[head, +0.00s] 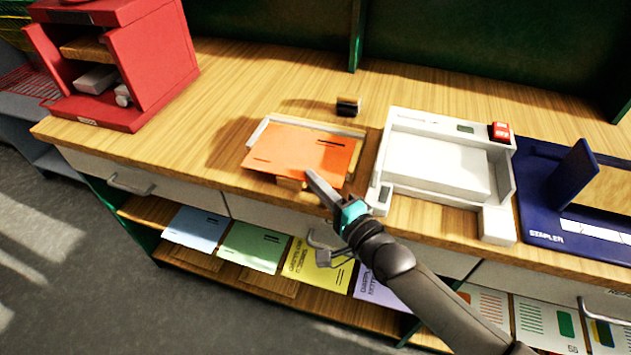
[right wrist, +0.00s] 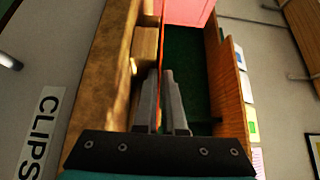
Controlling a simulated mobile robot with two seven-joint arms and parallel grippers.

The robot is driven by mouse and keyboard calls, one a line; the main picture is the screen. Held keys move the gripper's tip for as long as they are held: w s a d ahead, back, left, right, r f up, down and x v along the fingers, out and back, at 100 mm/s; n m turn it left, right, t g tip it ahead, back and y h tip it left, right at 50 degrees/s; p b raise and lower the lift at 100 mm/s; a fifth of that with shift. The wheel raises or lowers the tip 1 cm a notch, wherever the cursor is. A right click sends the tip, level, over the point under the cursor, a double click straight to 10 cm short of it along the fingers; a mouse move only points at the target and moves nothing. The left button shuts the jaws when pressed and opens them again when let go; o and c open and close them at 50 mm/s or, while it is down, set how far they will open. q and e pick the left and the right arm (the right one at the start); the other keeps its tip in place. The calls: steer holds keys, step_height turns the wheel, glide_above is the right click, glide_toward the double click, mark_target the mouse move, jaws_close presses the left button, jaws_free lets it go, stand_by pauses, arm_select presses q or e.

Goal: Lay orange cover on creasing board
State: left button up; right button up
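The orange cover (head: 290,148) is a flat sheet with dark print marks, spread over the creasing board (head: 262,128), whose pale raised rim shows along the back and left. The cover hides most of the board, and I cannot tell whether it lies flat on it or just above. My right gripper (head: 312,178) is at the cover's front edge. In the right wrist view, the cover (right wrist: 161,45) is a thin edge-on line running between the nearly closed fingers (right wrist: 162,100), which pinch it. My left gripper is not in view.
A white machine (head: 440,125) stands right of the board, with a blue stapler base (head: 550,190) beyond. A small dark block (head: 347,106) sits behind the board. A red cabinet (head: 150,60) stands at the left. Coloured sheets (head: 250,247) lie on the shelf below. The worktop between cabinet and board is clear.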

steer(key=o, duration=0.4)
steer(key=p+v, duration=0.1)
steer(key=v, duration=1.4)
steer(key=shift+s, duration=0.15)
steer(key=s+d+f+n+g+h, duration=0.2)
steer(key=d+f+h, duration=0.15)
steer(key=f, duration=0.65)
steer(key=s+d+f+n+g+h, duration=0.2)
steer(key=d+f+n, duration=0.15)
steer(key=f, duration=0.55)
steer(key=s+d+f+n+g+h, duration=0.2)
steer(key=s+d+f+h, duration=0.15)
steer(key=f, duration=0.65)
steer(key=s+f+n+g, duration=0.2)
steer(key=s+f, duration=0.2)
steer(key=s, duration=0.3)
steer(key=s+f+n+g+h, duration=0.1)
steer(key=s+f+n+g, duration=0.1)
steer(key=s, duration=0.6)
steer(key=s+f+n+g, duration=0.2)
steer(key=s+f+g, duration=0.1)
steer(key=s+f, duration=0.4)
steer(key=shift+s+a+g, duration=0.35)
steer(key=shift+s+g, duration=0.05)
steer(key=shift+s, duration=0.2)
